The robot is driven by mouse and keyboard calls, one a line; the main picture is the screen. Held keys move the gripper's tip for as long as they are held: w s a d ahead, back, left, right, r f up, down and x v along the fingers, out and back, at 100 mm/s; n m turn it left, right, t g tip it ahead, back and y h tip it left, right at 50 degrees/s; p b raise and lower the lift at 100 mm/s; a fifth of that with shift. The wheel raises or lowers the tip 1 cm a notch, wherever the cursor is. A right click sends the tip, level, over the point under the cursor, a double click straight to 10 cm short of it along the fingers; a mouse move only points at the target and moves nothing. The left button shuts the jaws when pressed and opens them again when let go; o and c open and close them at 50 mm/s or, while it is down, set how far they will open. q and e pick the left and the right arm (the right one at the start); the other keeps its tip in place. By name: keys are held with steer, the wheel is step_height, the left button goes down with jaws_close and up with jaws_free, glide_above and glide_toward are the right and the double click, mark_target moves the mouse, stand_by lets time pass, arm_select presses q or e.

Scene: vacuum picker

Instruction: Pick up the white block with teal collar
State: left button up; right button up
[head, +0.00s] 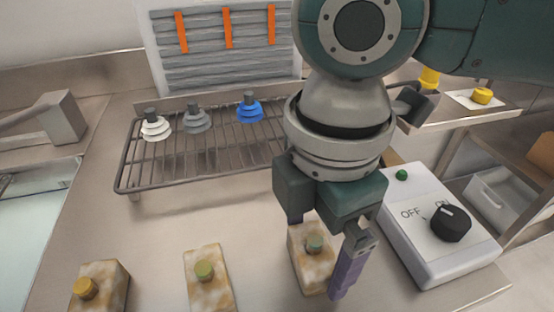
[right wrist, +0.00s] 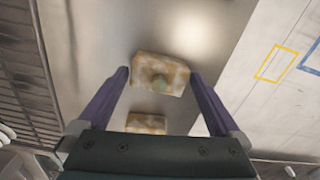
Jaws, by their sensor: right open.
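The white block with teal collar (head: 308,276) stands on the counter at the right end of a row of blocks, marbled white and tan with a grey-green round piece on it. My right gripper (head: 318,262) is over it, open, with one purple finger to its right; the other finger is mostly hidden. My left gripper is not in view.
Similar blocks with an olive top (head: 209,293) and an orange top (head: 110,290) stand to the left. A wire rack (head: 160,175) with white, grey and blue suction cups is behind. A switch box (head: 430,265) with a black knob stands close on the right.

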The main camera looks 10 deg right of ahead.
steer(key=shift+f, duration=0.55)
steer(key=c, duration=1.1)
steer(key=shift+r, duration=0.1)
